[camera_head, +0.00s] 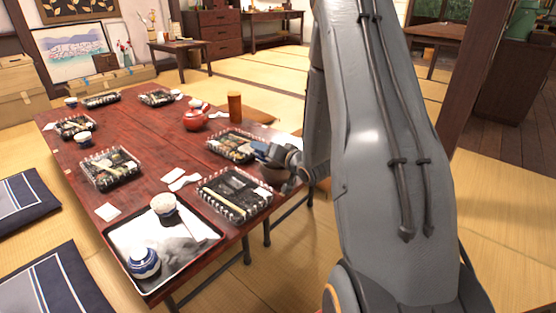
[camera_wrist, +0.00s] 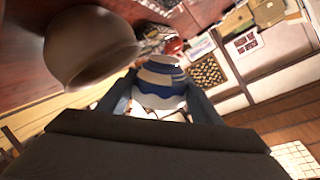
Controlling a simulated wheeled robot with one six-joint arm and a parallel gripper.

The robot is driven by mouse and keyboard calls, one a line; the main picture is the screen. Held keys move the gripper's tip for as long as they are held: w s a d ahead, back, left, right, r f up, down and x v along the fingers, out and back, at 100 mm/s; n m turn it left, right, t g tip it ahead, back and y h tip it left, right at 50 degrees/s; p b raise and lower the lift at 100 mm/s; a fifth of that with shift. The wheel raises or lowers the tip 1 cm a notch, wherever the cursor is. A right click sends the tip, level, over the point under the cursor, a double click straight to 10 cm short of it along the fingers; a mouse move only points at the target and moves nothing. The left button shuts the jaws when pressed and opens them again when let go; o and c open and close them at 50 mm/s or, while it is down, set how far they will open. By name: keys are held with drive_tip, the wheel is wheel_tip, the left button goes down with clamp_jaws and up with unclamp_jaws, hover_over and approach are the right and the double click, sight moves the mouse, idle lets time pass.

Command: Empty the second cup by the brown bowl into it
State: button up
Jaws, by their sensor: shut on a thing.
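My gripper (camera_head: 270,152) is at the right edge of the red table in the head view. In the wrist view its two fingers (camera_wrist: 160,97) are shut on a blue-and-white striped cup (camera_wrist: 160,76). The brown bowl (camera_head: 271,174) shows partly behind and below my gripper in the head view. The wrist view is strongly rolled. The cup's inside is hidden, and I cannot see any contents pouring.
Clear-lidded food boxes (camera_head: 234,194) stand near my gripper, one (camera_head: 229,146) just left of it. A black-rimmed tray (camera_head: 118,249) at the front holds a striped cup (camera_head: 144,264) and a pale cup (camera_head: 164,206). A red teapot (camera_head: 195,120) and a brown cylinder (camera_head: 235,106) stand farther back.

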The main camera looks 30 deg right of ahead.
drive_tip(key=shift+d+f+m, duration=0.1)
drive_tip(key=shift+f+m, duration=0.1)
drive_tip(key=shift+m, duration=0.1)
drive_tip(key=shift+w+d+f+m+g+y, duration=0.1)
drive_tip(key=shift+f+m+g+y, duration=0.2)
drive_tip(key=shift+m, duration=0.1)
drive_tip(key=shift+d+r, duration=0.1)
drive_tip(key=shift+r, duration=0.1)
drive_tip(key=shift+m, duration=0.4)
drive_tip(key=shift+w+d+r+m+g+y, duration=0.1)
drive_tip(key=shift+d+r+m+g+y, duration=0.15)
drive_tip(key=shift+m+g+y, duration=0.2)
drive_tip(key=shift+m+y, duration=0.25)
drive_tip(key=shift+m, duration=0.1)
drive_tip(key=shift+w+d+p, duration=0.1)
drive_tip(key=shift+d+p, duration=0.05)
drive_tip(key=shift+p, duration=0.35)
